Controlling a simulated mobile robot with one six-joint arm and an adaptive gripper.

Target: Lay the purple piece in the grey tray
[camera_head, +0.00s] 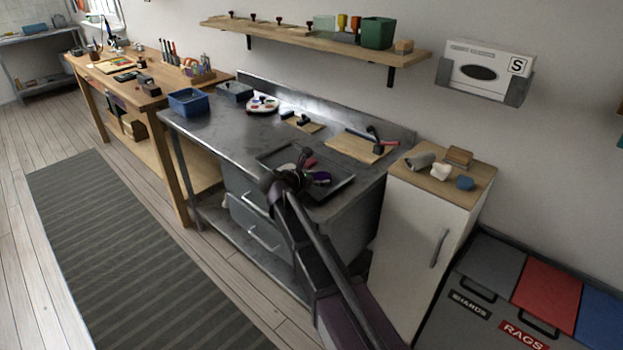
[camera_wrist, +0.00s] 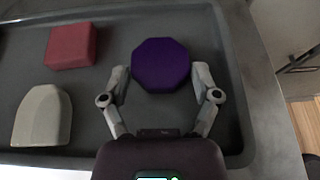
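The purple piece (camera_wrist: 161,65) is an eight-sided block lying in the grey tray (camera_wrist: 92,88), near its right part in the wrist view. My gripper (camera_wrist: 160,75) has one fingertip on each side of the piece, spread apart, with what look like thin gaps. In the head view my gripper (camera_head: 292,178) is over the tray (camera_head: 337,190), and the purple piece (camera_head: 320,179) shows just right of it. A red block (camera_wrist: 73,46) and a pale grey rounded piece (camera_wrist: 42,116) lie to the left in the tray.
The tray sits on a metal bench (camera_head: 225,125). Behind it are a wooden board (camera_head: 352,148) with tools and a paint palette (camera_head: 262,105). A blue bin (camera_head: 188,102) stands at the bench's left end. A white cabinet (camera_head: 415,220) stands to the right.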

